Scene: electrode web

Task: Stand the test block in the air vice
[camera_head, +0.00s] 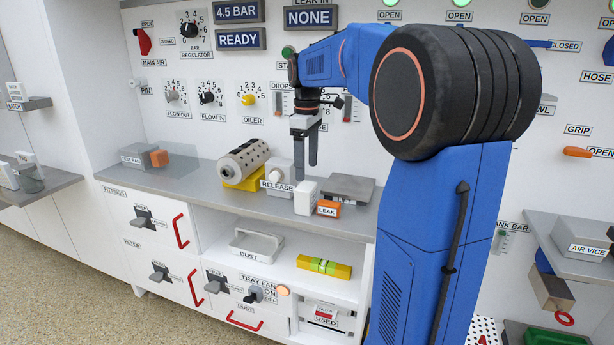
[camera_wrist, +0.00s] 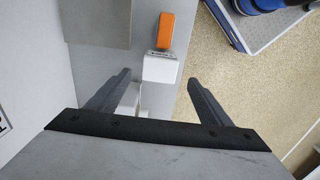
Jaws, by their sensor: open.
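A small white block (camera_head: 306,199) stands on the grey counter; I cannot tell for sure that it is the test block. It also shows in the wrist view (camera_wrist: 160,70), just beyond my fingertips and roughly between them. My gripper (camera_head: 306,168) points down above the counter, close to the white block. Its fingers are apart and nothing is held between them in the wrist view (camera_wrist: 158,82). The air vice label (camera_head: 587,249) is on a white box on a shelf at the far right; the vice's jaws cannot be made out.
An orange LEAK block (camera_head: 328,208) sits beside the white block. A grey metal block (camera_head: 348,188) stands behind it. A perforated cylinder on a yellow cradle (camera_head: 240,172) and a RELEASE label (camera_head: 277,185) are to the left. The counter's front edge is close.

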